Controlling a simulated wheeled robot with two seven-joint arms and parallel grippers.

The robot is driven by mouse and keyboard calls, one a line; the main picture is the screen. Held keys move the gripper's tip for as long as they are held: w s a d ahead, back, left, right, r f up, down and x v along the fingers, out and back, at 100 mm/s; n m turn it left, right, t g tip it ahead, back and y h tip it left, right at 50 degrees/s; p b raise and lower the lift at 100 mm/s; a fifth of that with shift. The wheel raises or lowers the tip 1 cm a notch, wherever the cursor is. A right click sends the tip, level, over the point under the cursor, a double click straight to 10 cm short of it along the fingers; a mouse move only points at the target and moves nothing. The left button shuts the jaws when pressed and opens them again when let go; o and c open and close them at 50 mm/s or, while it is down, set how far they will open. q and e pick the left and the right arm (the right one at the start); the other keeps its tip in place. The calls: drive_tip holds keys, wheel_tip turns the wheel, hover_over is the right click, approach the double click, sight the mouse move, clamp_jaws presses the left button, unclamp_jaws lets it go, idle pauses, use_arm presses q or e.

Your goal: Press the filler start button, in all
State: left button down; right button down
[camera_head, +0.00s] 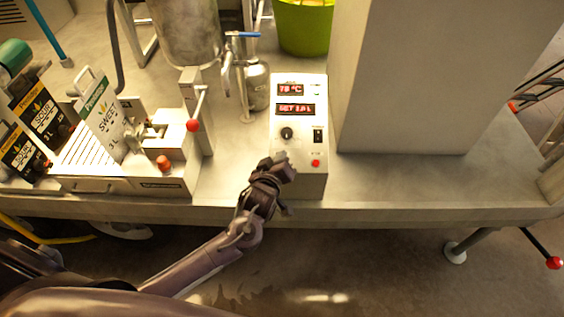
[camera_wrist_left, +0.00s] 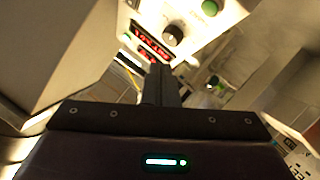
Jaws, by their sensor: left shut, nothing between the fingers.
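The filler control box (camera_head: 300,185) stands near the bench's front edge, with two red displays, a black knob (camera_head: 287,133), a black switch and a red button (camera_head: 316,163). In the left wrist view the knob (camera_wrist_left: 172,36) shows beyond the fingers, with a green button (camera_wrist_left: 210,7) at the top edge. My left gripper (camera_head: 284,166) is shut and empty, at the lower left of the box's panel. It hides that part of the panel in the head view, and I cannot tell whether it touches. My right gripper is not in view.
A grey column (camera_head: 400,80) rises right of the box. To the left is a filling station with a red-knobbed lever (camera_head: 194,124) and labelled pouches (camera_head: 105,115). A green bucket (camera_head: 303,25) stands behind.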

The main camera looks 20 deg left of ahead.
use_arm(q)
drive_tip(key=w+a+f+b, duration=0.1)
drive_tip(key=w+f+b, duration=0.3)
drive_tip(key=f+b, duration=0.3)
drive_tip(key=shift+f+b, duration=0.4)
drive_tip(key=shift+b, duration=0.2)
idle(0.8)
idle(0.8)
drive_tip(key=shift+w+f, duration=0.15)
drive_tip(key=shift+f, duration=0.2)
